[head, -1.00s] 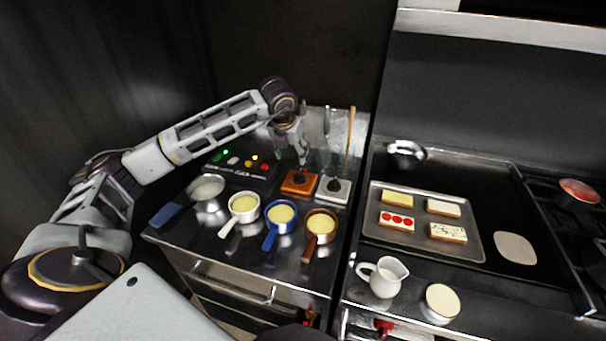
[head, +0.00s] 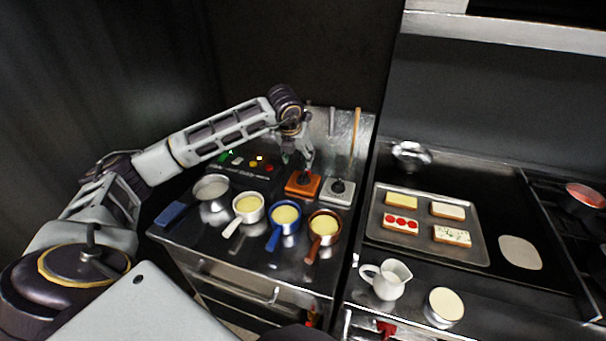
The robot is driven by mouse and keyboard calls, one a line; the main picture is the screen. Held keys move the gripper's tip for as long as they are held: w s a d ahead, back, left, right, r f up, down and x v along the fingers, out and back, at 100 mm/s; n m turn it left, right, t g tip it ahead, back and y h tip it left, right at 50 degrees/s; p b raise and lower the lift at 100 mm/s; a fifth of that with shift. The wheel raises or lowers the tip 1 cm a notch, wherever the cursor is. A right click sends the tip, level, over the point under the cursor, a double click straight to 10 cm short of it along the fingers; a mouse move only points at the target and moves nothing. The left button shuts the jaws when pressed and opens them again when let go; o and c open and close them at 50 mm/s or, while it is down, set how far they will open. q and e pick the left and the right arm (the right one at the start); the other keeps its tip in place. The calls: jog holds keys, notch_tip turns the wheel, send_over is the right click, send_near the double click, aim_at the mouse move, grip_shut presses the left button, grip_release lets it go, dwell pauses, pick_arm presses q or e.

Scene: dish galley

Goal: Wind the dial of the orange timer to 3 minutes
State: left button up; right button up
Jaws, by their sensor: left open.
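The orange timer (head: 303,184) sits at the back of the left counter, with a dark dial (head: 304,177) on its top. The dial's setting is too small to read. A grey-white timer (head: 339,191) of the same shape stands just right of it. My left gripper (head: 298,160) is open and points down above the orange timer, with its fingers just over and behind the dial. I cannot tell whether a finger touches the dial. My right gripper does not show.
Several small pans with pale contents, such as the blue pan (head: 285,216) and the brown-handled pan (head: 323,226), stand in front of the timers. A panel with coloured lights (head: 246,163) lies to the left. A tray (head: 374,226) with slices is on the right.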

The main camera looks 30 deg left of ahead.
aim_at(303, 174)
pick_arm(q)
jog(key=p+x, duration=0.1)
jog(key=x, duration=0.9)
jog(key=shift+p, duration=0.3)
jog(key=shift+x, duration=0.9)
jog(key=c, duration=1)
